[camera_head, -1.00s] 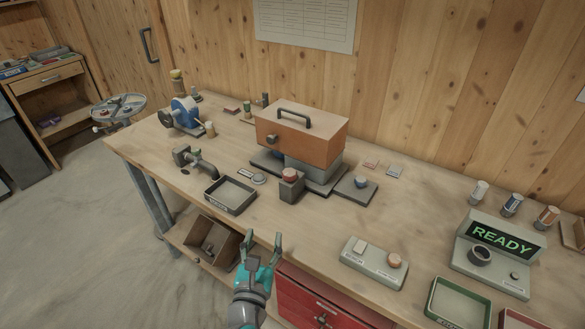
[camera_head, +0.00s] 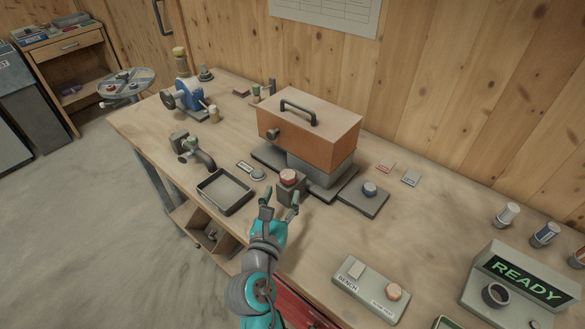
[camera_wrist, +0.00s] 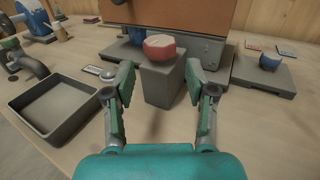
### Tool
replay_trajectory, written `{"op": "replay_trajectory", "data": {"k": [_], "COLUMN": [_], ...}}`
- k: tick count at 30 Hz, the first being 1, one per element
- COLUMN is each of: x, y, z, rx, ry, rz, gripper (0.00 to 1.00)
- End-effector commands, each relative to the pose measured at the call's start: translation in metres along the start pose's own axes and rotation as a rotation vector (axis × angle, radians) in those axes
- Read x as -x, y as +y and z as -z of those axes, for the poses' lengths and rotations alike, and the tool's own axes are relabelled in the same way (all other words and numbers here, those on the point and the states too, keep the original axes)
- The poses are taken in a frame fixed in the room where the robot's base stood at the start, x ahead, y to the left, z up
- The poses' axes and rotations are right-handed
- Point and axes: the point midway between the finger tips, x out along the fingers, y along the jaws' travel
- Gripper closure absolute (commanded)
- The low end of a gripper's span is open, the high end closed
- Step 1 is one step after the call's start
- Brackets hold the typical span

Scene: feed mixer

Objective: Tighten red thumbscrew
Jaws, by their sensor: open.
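The red thumbscrew (camera_head: 288,176) is a round red knob on top of a grey block (camera_head: 287,193) in front of the orange-topped mixer (camera_head: 309,129). In the wrist view the red thumbscrew (camera_wrist: 160,46) stands straight ahead, with the grey block (camera_wrist: 161,86) below it. My gripper (camera_head: 280,204) is open and empty, close in front of the block. In the wrist view my gripper (camera_wrist: 168,82) has its two green-padded fingers spread left and right of the block, apart from it. The fingertips lie lower than the knob in that picture.
A dark tray (camera_head: 225,191) and a grey tap-like fitting (camera_head: 191,150) lie left of the block. A blue knob on a plate (camera_head: 369,189) is to the right. A bench control box (camera_head: 371,287) and READY display (camera_head: 523,279) are nearer right. Bare tabletop lies between.

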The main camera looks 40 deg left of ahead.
Motion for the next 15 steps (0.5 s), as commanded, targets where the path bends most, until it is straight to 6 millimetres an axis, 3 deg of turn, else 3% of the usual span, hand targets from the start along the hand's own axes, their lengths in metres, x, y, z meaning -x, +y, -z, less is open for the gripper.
{"op": "replay_trajectory", "data": {"k": [9, 15], "x": [-0.057, -0.081], "y": [-0.001, 0.000], "z": [-0.001, 0.000], "rx": [-0.001, 0.001], "ry": [-0.001, 0.000], "rz": [0.002, 0.001], "gripper": [0.44, 0.44]}}
